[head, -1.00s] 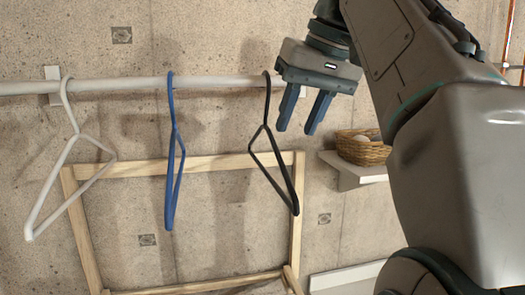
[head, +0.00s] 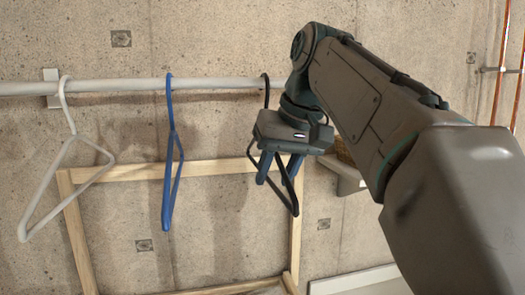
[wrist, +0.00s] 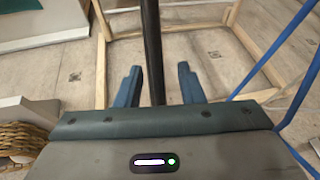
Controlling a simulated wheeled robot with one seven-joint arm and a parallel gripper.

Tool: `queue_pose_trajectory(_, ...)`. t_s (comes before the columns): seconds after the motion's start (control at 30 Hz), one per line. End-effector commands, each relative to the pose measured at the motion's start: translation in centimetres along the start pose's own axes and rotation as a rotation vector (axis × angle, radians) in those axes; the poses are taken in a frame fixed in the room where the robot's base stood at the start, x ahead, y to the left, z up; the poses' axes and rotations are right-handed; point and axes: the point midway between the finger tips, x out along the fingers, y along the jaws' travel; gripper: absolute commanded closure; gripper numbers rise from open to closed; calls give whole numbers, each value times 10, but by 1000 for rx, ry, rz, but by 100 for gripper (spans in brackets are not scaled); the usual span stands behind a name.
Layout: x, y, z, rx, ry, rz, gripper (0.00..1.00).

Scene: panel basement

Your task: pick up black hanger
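The black hanger (head: 293,204) hangs by its hook from the white rail (head: 120,86), at the right of the hung row. My gripper (head: 277,172) is at it, pointing down in front of its upper part and hiding much of it. In the wrist view my gripper (wrist: 159,72) is open. A dark bar of the black hanger (wrist: 152,45) shows between the two blue fingers, nearer the left one, with gaps on both sides. I cannot tell whether it touches a finger.
A blue hanger (head: 168,185) hangs to the left, and a white hanger (head: 45,198) farther left. A wooden frame (head: 75,235) stands behind, against the concrete wall. A shelf (head: 350,181) with a wicker basket (wrist: 20,138) is at the right.

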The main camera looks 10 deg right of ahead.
Motion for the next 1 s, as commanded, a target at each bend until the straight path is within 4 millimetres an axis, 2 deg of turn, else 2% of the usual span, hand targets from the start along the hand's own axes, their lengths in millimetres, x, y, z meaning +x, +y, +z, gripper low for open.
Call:
queue_pose_trajectory(0.23,2,0,0,-1,1,0,65)
queue_pose_trajectory(0.27,2,0,0,0,1,0,68)
queue_pose_trajectory(0.37,2,0,0,0,0,0,96)
queue_pose_trajectory(0.4,2,0,0,0,0,0,100)
queue_pose_trajectory(0.77,1,0,0,0,0,0,100)
queue_pose_trajectory(1.0,-8,-2,-5,0,1,0,100)
